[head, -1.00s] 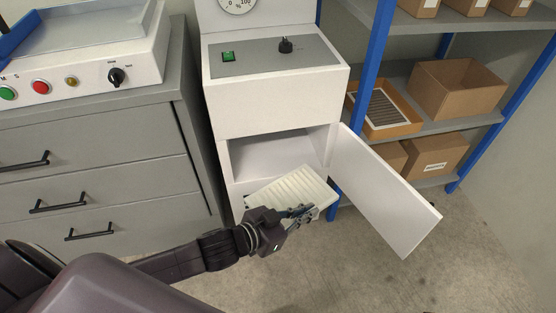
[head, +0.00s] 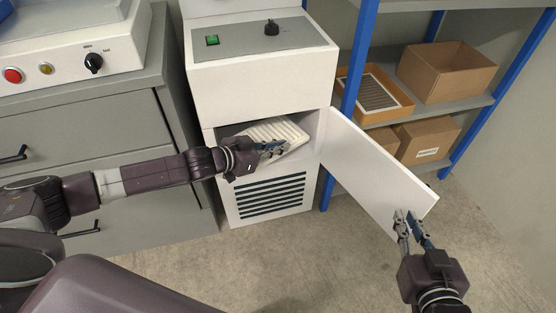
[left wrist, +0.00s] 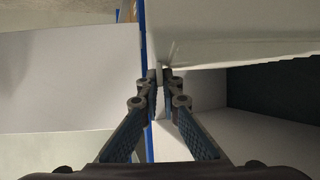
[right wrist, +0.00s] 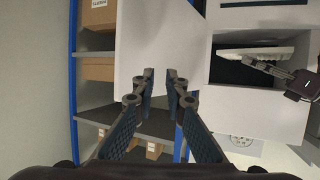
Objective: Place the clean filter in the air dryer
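The clean filter (head: 284,132), a white ribbed panel, sits tilted in the opening of the air dryer (head: 262,98). It also shows in the right wrist view (right wrist: 234,70). My left gripper (head: 273,149) is shut on its near edge, at the mouth of the compartment. How far in the filter reaches, and whether it touches the compartment floor, I cannot tell. The dryer's door (head: 368,160) stands wide open to the right. My right gripper (head: 412,222) is empty, with a gap between its fingertips (right wrist: 160,75), near the door's lower outer corner.
A blue-framed shelf (head: 470,105) on the right holds an orange tray (head: 398,112) with a grey filter (head: 377,92), and cardboard boxes (head: 446,72). A grey drawer cabinet (head: 85,135) stands left of the dryer. The floor in front is clear.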

